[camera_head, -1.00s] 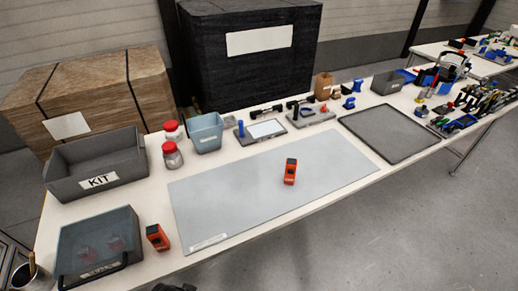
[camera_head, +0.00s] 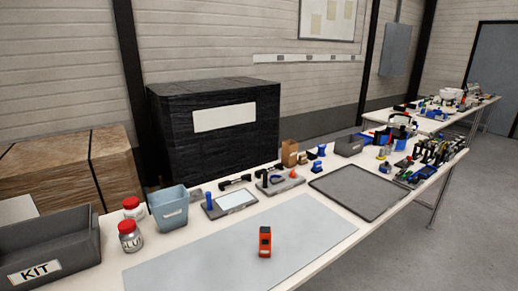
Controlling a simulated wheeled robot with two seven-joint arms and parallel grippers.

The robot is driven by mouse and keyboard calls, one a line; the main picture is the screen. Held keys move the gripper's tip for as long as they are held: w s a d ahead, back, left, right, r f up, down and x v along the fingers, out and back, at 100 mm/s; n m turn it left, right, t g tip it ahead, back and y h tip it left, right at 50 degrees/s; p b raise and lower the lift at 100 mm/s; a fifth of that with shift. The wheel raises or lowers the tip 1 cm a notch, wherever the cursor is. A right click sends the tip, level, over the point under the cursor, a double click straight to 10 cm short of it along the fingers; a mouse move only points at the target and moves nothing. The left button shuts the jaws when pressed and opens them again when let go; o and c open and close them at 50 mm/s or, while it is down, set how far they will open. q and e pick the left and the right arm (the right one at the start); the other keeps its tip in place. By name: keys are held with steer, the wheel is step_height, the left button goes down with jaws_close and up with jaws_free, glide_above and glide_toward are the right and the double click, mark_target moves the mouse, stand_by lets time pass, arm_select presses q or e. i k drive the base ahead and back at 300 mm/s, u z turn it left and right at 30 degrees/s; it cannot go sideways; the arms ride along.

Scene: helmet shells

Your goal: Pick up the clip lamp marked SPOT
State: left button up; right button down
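A small upright orange-and-black object (camera_head: 265,242) stands on the pale grey mat (camera_head: 205,262) in the head view. It may be a clip lamp, but I cannot read any marking on it. I see no label reading SPOT on anything. Several small dark and blue items stand along the back of the table, too small to identify surely. Neither of my grippers is in view.
A grey KIT bin (camera_head: 45,250), red-lidded jars (camera_head: 130,236) and a blue-grey bin (camera_head: 169,209) stand at left. A dark tray (camera_head: 357,190) lies right of the mat. Tools crowd the table's far right (camera_head: 432,155). The mat is mostly clear.

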mark_target(264, 232)
steer(key=u, duration=2.2)
steer(key=k, duration=1.6)
steer(key=z, duration=2.25)
steer(key=i, duration=0.5)
